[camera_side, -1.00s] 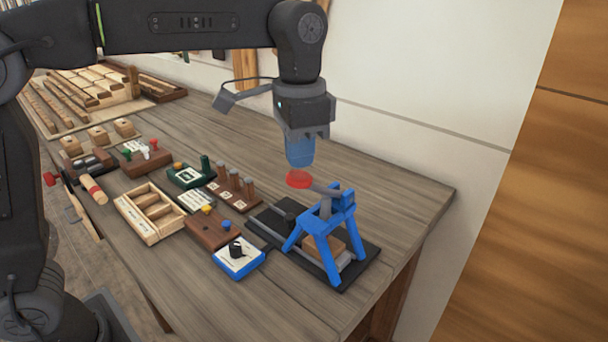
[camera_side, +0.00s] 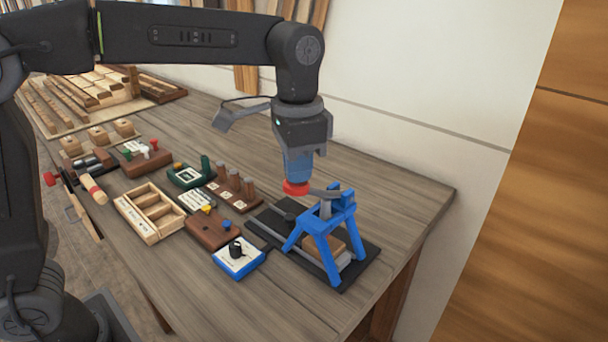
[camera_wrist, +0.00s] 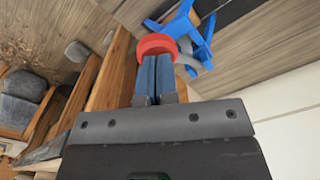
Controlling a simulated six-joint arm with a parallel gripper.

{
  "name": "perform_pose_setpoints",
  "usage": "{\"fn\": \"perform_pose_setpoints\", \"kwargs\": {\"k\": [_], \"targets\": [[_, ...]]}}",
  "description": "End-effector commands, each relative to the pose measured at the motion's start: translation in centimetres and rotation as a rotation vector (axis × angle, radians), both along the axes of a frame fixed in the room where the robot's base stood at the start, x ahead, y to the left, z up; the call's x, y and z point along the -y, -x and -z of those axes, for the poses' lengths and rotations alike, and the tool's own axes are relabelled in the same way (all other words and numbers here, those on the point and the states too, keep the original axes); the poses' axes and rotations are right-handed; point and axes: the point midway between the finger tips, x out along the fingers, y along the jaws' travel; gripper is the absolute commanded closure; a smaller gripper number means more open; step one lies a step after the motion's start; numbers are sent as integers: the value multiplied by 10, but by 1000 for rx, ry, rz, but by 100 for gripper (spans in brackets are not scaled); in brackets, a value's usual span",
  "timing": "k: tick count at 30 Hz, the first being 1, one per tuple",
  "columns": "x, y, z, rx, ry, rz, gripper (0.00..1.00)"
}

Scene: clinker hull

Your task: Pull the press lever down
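The press has a blue frame (camera_side: 326,243) on a dark base plate at the right of the bench. Its grey lever (camera_side: 322,192) runs left from the top of the frame and ends in a red knob (camera_side: 296,188). My gripper (camera_side: 298,180) is above the knob, its blue fingers pointing down and their tips at the knob's top, seemingly touching it. In the wrist view my gripper (camera_wrist: 155,60) has its two fingers together with nothing between them. The red knob (camera_wrist: 157,43) lies just beyond the tips, and part of the blue frame (camera_wrist: 188,30) shows behind it.
A wooden tray (camera_side: 150,213) and other small fixtures sit farther left. The bench right of the press is clear.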

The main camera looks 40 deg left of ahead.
Motion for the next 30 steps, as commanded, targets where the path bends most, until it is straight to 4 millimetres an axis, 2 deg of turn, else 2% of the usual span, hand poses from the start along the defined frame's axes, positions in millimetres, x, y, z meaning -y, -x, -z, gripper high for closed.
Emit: {"fn": "perform_pose_setpoints", "kwargs": {"k": [9, 23, 30], "targets": [[0, 7, 10, -1, 0, 0, 100], [0, 8, 12, -1, 0, 0, 100], [0, 11, 19, 0, 0, 1, 100]]}}
